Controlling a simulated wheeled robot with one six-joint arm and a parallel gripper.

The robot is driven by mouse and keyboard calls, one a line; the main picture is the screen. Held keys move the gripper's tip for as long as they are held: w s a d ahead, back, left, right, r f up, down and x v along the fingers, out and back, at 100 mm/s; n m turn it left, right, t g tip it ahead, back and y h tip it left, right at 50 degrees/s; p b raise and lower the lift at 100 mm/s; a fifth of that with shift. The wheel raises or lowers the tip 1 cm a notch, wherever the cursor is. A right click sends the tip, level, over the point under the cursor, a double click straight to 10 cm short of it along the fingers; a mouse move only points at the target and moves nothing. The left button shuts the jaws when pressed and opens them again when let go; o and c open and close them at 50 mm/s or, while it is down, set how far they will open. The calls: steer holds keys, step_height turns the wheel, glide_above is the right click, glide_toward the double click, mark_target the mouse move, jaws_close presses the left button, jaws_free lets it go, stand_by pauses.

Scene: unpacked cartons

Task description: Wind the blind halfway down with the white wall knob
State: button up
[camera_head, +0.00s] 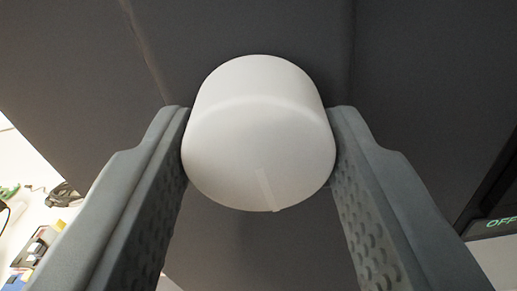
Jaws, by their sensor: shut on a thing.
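The white wall knob (258,130) sticks out from a dark grey wall panel in the upper middle of the view. It is a plain round knob with a thin pale marker line on its face, near the lower edge and tilted slightly. My gripper (259,150) is shut on the knob, with one grey finger on its left side and one on its right. The blind is not in view.
The dark wall panel (70,75) fills most of the background. A white surface (32,215) with several small items lies at the lower left. A dark unit with a green "OFF" display (497,223) is at the right edge.

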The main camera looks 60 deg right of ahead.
steer(key=shift+f, duration=0.15)
stand_by(0.3)
steer(key=o, duration=1)
steer(key=v, duration=1.7)
steer(key=shift+a, duration=0.2)
steer(key=shift+s, duration=0.1)
